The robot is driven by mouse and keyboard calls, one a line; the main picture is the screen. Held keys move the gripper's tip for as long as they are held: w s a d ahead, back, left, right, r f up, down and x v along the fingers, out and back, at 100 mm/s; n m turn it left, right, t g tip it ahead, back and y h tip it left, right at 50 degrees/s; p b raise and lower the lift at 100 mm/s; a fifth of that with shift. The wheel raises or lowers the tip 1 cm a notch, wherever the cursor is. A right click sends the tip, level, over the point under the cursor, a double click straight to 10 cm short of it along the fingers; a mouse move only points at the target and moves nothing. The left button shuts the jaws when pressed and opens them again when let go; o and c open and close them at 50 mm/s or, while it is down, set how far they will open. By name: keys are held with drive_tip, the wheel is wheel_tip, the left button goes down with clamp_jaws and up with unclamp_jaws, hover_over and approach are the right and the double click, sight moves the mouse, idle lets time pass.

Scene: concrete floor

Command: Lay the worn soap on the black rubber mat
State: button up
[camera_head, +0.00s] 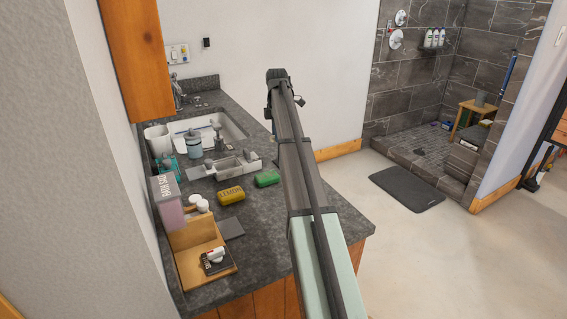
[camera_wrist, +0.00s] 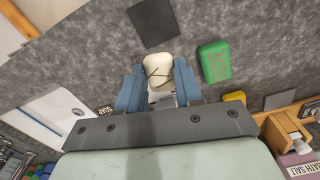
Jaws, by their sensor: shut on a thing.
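The worn soap (camera_wrist: 159,68), a pale cream bar with dark cracks, sits between the blue fingers of my gripper (camera_wrist: 157,82) in the wrist view. My gripper is shut on it. A flat black square, which looks like the rubber mat (camera_wrist: 153,25), lies on the grey counter just beyond the soap in the wrist view. The soap appears apart from it; the height between them is hard to judge.
A green bar (camera_wrist: 214,62) lies right of the soap, with a yellow bar (camera_head: 231,194) nearby. A grey tray (camera_head: 232,166), a wooden stand (camera_head: 190,262) and a sink (camera_head: 225,126) share the counter (camera_head: 262,228). A dark bath mat (camera_head: 407,187) lies on the floor.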

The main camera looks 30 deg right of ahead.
drive_tip(key=shift+s+d+f+n, duration=0.1)
drive_tip(key=shift+d+f+n, duration=0.4)
drive_tip(key=shift+f, duration=1.15)
drive_tip(key=shift+d+f+n, duration=0.35)
drive_tip(key=shift+d+f, duration=0.25)
drive_tip(key=shift+f, duration=1)
drive_tip(key=shift+s+d+f+n, duration=0.1)
drive_tip(key=shift+d+f+n, duration=0.4)
drive_tip(key=shift+f, duration=1.15)
drive_tip(key=shift+f, duration=0.15)
drive_tip(key=o, duration=1)
wheel_tip(320, 180, up, 12)
drive_tip(key=shift+r, duration=0.15)
